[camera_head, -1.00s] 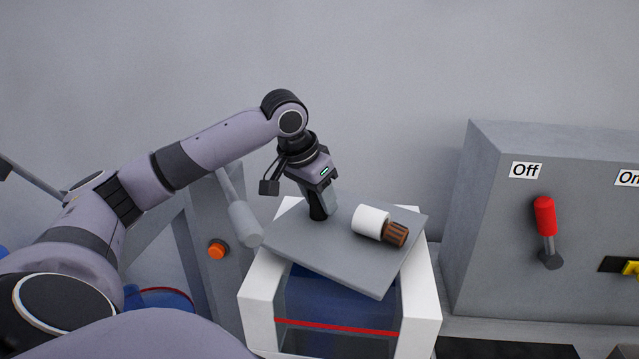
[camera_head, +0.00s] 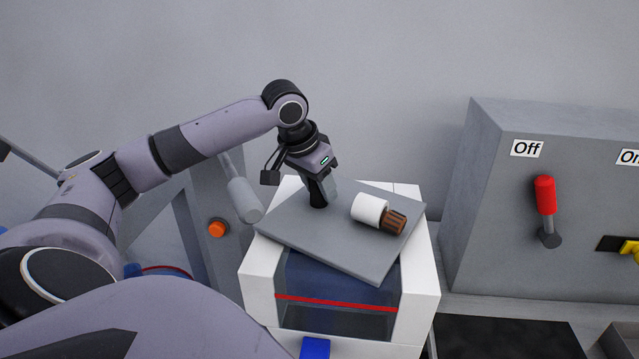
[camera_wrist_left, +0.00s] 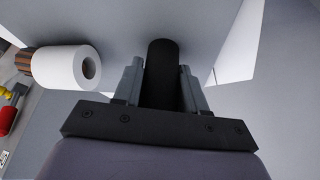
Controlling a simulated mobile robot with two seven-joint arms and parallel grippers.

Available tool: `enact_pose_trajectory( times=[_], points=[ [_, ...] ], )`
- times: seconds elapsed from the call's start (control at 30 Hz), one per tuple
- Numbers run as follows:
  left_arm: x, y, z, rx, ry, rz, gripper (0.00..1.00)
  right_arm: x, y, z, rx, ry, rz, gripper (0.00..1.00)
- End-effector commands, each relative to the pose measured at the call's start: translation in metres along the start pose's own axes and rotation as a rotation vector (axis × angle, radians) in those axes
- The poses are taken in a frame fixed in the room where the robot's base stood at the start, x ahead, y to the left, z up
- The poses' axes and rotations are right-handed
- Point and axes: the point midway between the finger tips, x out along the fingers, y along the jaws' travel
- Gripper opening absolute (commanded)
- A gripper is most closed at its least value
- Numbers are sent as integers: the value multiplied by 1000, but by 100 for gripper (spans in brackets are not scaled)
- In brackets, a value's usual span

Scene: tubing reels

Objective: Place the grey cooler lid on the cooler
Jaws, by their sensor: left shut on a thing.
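The grey cooler lid (camera_head: 338,247) is a flat plate over the top of the white cooler (camera_head: 421,270). It is turned at an angle to the cooler, and its front corner sticks out over the front window. White corners of the cooler show behind it. My left gripper (camera_head: 320,200) is shut on the lid's black handle, which shows between the fingers in the left wrist view (camera_wrist_left: 161,75). A white cylinder with a brown ribbed end (camera_head: 370,209) is on the lid, right of the gripper. Whether the lid touches the rim I cannot tell. My right gripper is not in view.
A grey box (camera_head: 540,220) with a red lever (camera_head: 545,194) and an "Off" label stands to the right. A grey frame with an orange button (camera_head: 217,228) stands left of the cooler. A blue piece (camera_head: 315,348) is on the cooler's lower front.

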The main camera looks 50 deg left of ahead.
Motion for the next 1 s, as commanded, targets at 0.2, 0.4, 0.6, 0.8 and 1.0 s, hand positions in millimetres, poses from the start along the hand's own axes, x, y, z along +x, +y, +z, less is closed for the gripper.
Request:
enact_pose_trajectory(
  times=[0.2,0.4,0.6,0.8,1.0],
  points=[
    [1,0,0,-1,3,0,70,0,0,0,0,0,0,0],
    [1,0,0,0,2,0,71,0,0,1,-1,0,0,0],
    [-6,0,0,0,3,-2,71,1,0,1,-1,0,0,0],
    [-40,0,0,-1,6,-1,71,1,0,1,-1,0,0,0],
    [-65,0,0,0,4,0,71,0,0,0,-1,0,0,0]
  ],
)
